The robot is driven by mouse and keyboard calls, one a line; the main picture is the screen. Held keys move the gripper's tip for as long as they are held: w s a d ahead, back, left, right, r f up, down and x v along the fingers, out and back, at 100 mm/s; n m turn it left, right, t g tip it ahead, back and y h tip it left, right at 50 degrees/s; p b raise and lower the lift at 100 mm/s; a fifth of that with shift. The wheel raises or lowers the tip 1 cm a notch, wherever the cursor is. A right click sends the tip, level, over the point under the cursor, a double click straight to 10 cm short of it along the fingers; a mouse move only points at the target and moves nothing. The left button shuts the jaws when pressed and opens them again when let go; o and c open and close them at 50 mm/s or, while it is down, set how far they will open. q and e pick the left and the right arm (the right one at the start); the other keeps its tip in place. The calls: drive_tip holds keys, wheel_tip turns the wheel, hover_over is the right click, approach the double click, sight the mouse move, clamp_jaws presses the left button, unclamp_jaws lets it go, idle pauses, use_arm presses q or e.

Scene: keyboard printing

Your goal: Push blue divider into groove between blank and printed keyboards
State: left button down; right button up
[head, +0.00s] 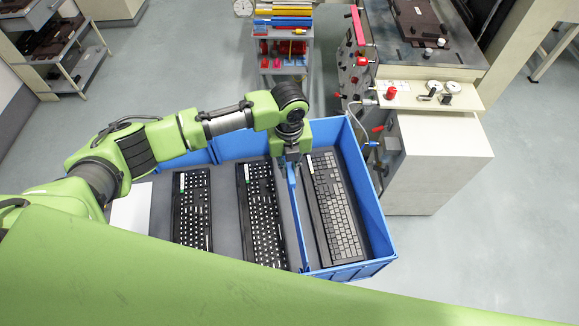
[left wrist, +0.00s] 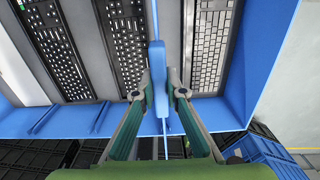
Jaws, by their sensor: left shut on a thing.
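The blue divider (head: 298,222) stands lengthwise in the blue bin, between a keyboard with black keys and white marks (head: 262,213) and a keyboard with grey keys (head: 336,208). My left gripper (head: 291,160) is shut on its raised tab near the bin's far wall. In the left wrist view, both fingertips (left wrist: 158,93) press the tab of the divider (left wrist: 156,62) from either side. The grey-key keyboard (left wrist: 209,45) is to its right, the black one (left wrist: 126,45) to its left. Whether the divider's lower edge sits fully in the groove cannot be told. My right gripper is not in view.
Another black keyboard (head: 192,208) and a white flat item (head: 131,208) lie further left in the bin. The blue bin wall (head: 366,190) rises at the right. A cream cabinet (head: 440,165) stands beyond it, and a tool cart (head: 283,48) stands behind.

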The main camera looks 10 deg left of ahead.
use_arm(q)
drive_tip(key=shift+f+b, duration=1.4)
drive_tip(key=shift+f, duration=1.05)
drive_tip(key=shift+f+b, duration=2.7)
drive_tip(key=shift+f, duration=1.35)
drive_tip(key=shift+r+p, duration=0.15)
drive_tip(key=shift+p, duration=0.3)
drive_tip(key=shift+f, duration=0.3)
drive_tip(key=c, duration=2)
unclamp_jaws()
wheel_tip(320, 180, up, 6)
drive_tip(key=p, duration=0.5)
drive_tip(key=shift+r+p, duration=0.15)
drive_tip(key=shift+p, duration=0.2)
